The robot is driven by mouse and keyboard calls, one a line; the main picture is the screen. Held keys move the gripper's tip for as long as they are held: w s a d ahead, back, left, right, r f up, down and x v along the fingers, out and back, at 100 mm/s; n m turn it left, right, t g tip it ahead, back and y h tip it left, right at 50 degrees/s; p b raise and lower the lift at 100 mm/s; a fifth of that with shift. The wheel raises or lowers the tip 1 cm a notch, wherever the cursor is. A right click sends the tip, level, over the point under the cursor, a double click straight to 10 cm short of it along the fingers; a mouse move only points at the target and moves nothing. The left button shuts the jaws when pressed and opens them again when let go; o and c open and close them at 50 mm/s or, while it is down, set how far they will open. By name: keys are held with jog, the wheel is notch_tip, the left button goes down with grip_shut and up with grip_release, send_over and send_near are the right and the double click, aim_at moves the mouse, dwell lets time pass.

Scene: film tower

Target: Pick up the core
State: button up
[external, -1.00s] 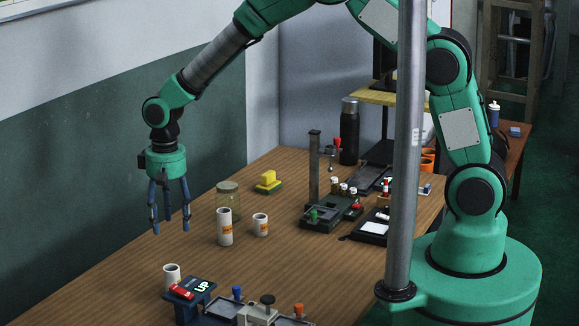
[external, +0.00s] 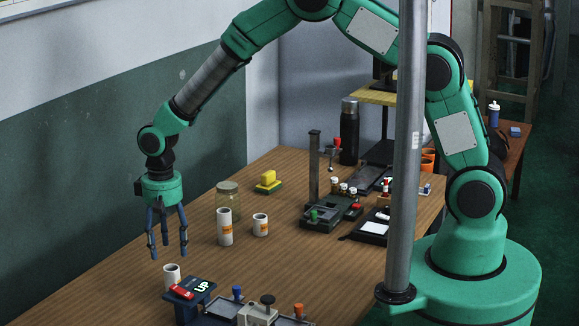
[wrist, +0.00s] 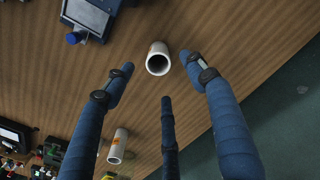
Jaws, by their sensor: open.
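A short white hollow core (external: 171,272) stands upright on the table at the front left. It also shows in the wrist view (wrist: 160,47), ahead of my fingertips, with its open end facing me. My three-fingered gripper (external: 168,250) hangs above and slightly behind this core, pointing down, its blue fingers spread and empty. In the wrist view my gripper (wrist: 160,76) has nothing between its fingers. Two more white cores with orange labels stand further back, a tall one (external: 224,230) and a short one (external: 260,226). Contact between finger and core is not visible.
A dark device with an "UP" display (external: 190,296) stands close beside the front core. A glass jar (external: 228,195) and a yellow-green block (external: 267,182) are further back. Black equipment (external: 325,215) stands right of them. The table left of the front core is clear.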

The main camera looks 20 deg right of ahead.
aim_at(167, 278)
jog(key=shift+f, duration=2.05)
jog(key=shift+w+d+f+b, duration=0.15)
jog(key=shift+f+b, duration=0.7)
jog(key=shift+f, duration=1.8)
jog(key=shift+c, duration=0.3)
jog(key=c, duration=1.2)
